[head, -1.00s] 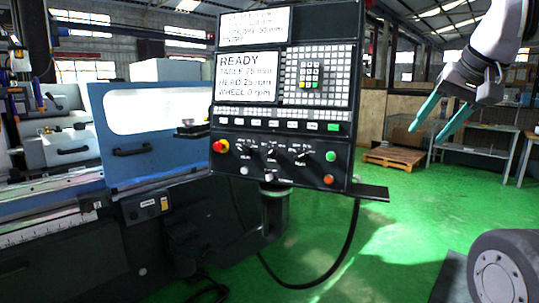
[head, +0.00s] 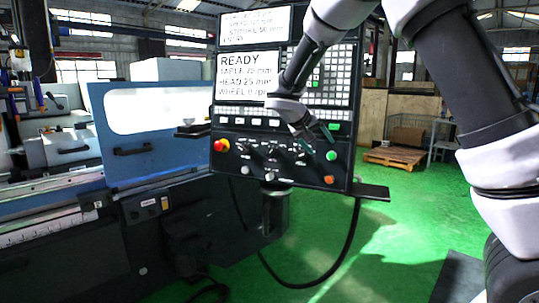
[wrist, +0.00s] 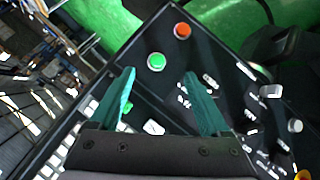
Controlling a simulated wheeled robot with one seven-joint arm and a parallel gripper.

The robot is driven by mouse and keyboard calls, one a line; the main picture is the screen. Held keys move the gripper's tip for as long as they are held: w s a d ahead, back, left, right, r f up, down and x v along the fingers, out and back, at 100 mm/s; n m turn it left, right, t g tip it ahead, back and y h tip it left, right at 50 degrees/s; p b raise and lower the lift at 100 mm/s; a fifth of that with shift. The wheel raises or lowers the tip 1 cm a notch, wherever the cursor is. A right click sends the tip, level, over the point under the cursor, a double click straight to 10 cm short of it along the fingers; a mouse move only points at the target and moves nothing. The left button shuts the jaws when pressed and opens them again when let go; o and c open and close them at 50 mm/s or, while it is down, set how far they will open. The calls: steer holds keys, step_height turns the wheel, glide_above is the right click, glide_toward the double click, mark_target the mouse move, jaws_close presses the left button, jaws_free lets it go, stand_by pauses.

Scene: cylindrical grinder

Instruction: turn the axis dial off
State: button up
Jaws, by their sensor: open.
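The control panel (head: 224,170) has a row of three black dials: a left dial (head: 243,148), a middle dial (head: 271,150) and a right dial (head: 301,154). Their labels are too small to read, so I cannot tell which is the axis dial. My gripper (head: 318,139) is in front of the panel's right part, above the right dial and the green button (head: 331,155). In the wrist view its teal fingers (wrist: 160,75) are spread and empty, with the green button (wrist: 156,62) between the tips. The right-hand finger hides part of the dial area.
An orange button (head: 328,180) sits below the green one; a red stop button (head: 221,146) is at the left. The screen (head: 245,77) reads READY. A shelf (head: 371,191) juts out at lower right, with a cable (head: 350,235) hanging below. Green floor lies open to the right.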

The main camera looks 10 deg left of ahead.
steer(key=w+a+f+n+t, duration=0.2)
steer(key=a+f+t, duration=0.1)
steer(key=a, duration=0.8)
steer(key=n+t, duration=0.3)
glide_toward(269, 153)
steer(key=shift+y, duration=0.4)
steer(key=x, duration=1)
steer(key=shift+d+r, duration=0.15)
steer(key=shift+d, duration=0.2)
steer(key=shift+c, duration=0.3)
jaws_close()
steer(key=shift+t, duration=0.3)
